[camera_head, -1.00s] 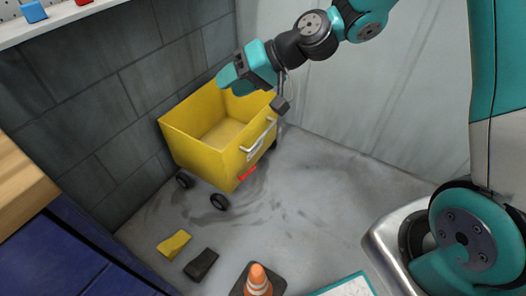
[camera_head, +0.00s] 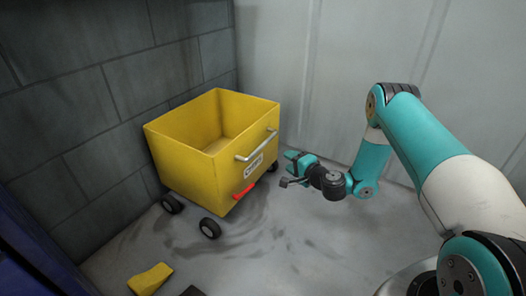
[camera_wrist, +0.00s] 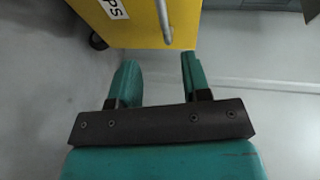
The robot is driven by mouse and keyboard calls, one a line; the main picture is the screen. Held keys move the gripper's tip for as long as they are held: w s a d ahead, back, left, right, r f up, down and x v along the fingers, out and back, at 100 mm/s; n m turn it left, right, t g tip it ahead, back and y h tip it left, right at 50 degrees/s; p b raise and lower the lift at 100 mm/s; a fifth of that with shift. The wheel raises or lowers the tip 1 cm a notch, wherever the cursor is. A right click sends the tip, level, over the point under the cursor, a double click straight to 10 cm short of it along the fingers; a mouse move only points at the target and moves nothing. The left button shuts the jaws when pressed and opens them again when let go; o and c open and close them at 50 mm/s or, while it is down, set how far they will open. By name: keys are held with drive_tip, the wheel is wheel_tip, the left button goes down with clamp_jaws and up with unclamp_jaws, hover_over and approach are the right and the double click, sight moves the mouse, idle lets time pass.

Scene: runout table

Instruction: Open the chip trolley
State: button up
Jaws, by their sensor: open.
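The yellow chip trolley (camera_head: 185,172) stands on black wheels beside the dark block wall, its top open and its bin looking empty. A silver bar handle (camera_head: 256,147) is on its right-hand face, above a white label (camera_head: 253,163). A red lever (camera_head: 244,191) is low on the same face. My gripper (camera_head: 288,165) is right of the trolley, apart from it. In the wrist view the open jaws (camera_wrist: 158,82) are empty, with the trolley's yellow face (camera_wrist: 140,25) and the handle (camera_wrist: 164,20) beyond the fingertips. The red lever is not visible there.
A yellow wedge (camera_head: 150,279) and a dark wedge (camera_head: 192,291) lie on the floor in front. A dark blue cabinet (camera_head: 30,255) is at the lower left. Pale panels (camera_head: 300,60) close off the back. The floor right of the trolley is clear.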

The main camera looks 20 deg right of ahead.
sight(264, 146)
drive_tip(key=b+x, duration=0.5)
drive_tip(key=x, duration=1.1)
drive_tip(key=shift+a+b, duration=0.1)
drive_tip(key=shift+b, duration=0.25)
clamp_jaws()
